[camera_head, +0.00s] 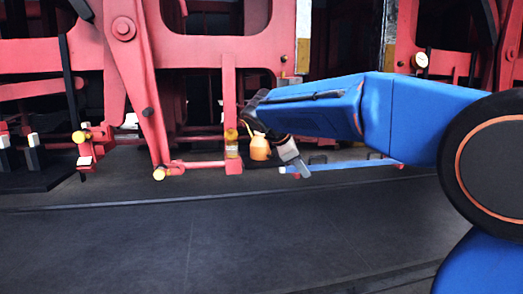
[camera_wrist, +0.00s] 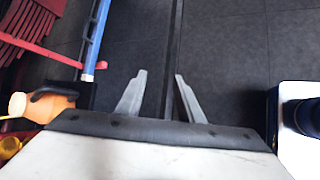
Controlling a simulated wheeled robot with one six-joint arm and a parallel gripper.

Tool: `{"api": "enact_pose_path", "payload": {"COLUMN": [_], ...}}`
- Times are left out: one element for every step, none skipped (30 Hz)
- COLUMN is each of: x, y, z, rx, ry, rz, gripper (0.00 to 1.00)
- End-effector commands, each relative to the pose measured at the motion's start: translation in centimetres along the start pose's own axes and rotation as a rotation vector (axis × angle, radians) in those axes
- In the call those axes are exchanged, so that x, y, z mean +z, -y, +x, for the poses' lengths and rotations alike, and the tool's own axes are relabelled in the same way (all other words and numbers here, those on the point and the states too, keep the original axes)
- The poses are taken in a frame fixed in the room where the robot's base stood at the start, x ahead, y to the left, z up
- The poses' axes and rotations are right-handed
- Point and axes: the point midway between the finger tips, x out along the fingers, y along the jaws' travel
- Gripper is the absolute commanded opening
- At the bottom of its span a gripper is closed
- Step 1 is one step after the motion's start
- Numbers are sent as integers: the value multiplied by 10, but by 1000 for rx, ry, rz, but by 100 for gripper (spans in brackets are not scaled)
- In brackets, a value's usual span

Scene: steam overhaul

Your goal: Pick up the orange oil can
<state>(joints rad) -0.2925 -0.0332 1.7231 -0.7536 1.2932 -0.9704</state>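The orange oil can (camera_head: 260,149) stands beside the red frame in the head view, partly behind the end of my arm. In the wrist view the orange can (camera_wrist: 40,106) shows at the left edge, with a black handle-like part on top. My gripper (camera_head: 303,172) is just right of the can in the head view, pointing down and to the right. In the wrist view my gripper (camera_wrist: 155,74) has its two grey fingers apart, with only dark floor between them. The can is outside the fingers, to their left.
Red machinery (camera_head: 228,50) rises behind the can. A yellow part (camera_head: 231,142) sits just left of it. A blue bar (camera_head: 345,165) lies low to the right; it also shows in the wrist view (camera_wrist: 97,40). The dark floor (camera_head: 220,235) in front is clear.

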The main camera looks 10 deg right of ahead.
Motion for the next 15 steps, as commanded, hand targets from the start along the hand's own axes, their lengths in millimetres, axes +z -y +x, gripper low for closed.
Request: {"api": "enact_pose_path", "payload": {"x": [-10,-14,-20,-24,-29,-36,-41,-47,-54,-60,-66,-75,-81,-87,-95], "y": [-18,-29,-42,-52,-62,-75,-84,-94,-106,-115,-124,-135,-143,-151,-160], "z": [-1,-1,-2,-4,-4,-6,-7,-8,-10,-11,-12,-15,-16,-17,-20], "rx": [12,20,31,38,45,54,60,66,75,79,84,91,95,98,103], "ry": [24,41,63,79,97,121,138,156,180,198,218,243,261,280,303], "rz": [-53,-87,-131,-163,-195,-237,-268,-300,-341,-372,-402,-441,-469,-496,-530], "gripper": [34,34,34,34,34,34,34,34,34,34,34,34,34,34,34]}}
